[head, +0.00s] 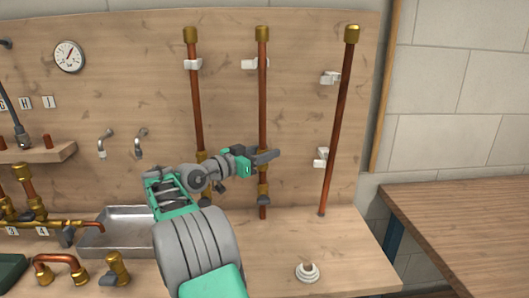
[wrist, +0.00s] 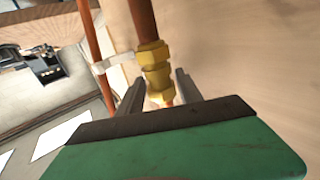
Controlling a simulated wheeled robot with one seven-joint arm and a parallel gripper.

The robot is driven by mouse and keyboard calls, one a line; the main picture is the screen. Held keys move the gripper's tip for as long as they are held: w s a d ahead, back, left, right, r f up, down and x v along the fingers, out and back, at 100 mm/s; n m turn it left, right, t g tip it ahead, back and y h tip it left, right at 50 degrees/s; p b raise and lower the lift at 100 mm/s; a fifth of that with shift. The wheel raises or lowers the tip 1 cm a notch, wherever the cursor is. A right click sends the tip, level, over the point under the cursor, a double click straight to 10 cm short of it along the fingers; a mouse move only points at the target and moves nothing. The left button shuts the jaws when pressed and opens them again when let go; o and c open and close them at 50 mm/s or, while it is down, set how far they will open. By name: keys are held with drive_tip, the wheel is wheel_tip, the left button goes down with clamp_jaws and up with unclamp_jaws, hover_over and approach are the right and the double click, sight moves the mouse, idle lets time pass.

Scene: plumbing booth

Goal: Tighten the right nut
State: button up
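Brass nuts (wrist: 154,56) sit on a copper pipe and show large in the wrist view. My gripper (wrist: 161,80) has one finger on each side of the lower brass part, with narrow gaps showing, so it looks open around the fitting. In the head view my gripper (head: 268,157) reaches the middle copper pipe (head: 263,100) at its brass fitting, partly hiding it. The left copper pipe (head: 196,110) has a similar brass fitting (head: 201,157), partly behind my arm.
A right copper pipe (head: 338,125) with a brass cap leans close by, held by white clips (head: 321,157). A metal tray (head: 115,238) and pipe pieces (head: 60,262) lie left. A white round fitting (head: 307,271) stands on the bench front. A wooden table (head: 470,220) is right.

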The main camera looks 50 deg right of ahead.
drive_tip(key=shift+o, duration=0.8)
drive_tip(key=shift+w+a+r, duration=0.1)
drive_tip(key=shift+w, duration=0.05)
drive_tip(key=shift+t, duration=0.3)
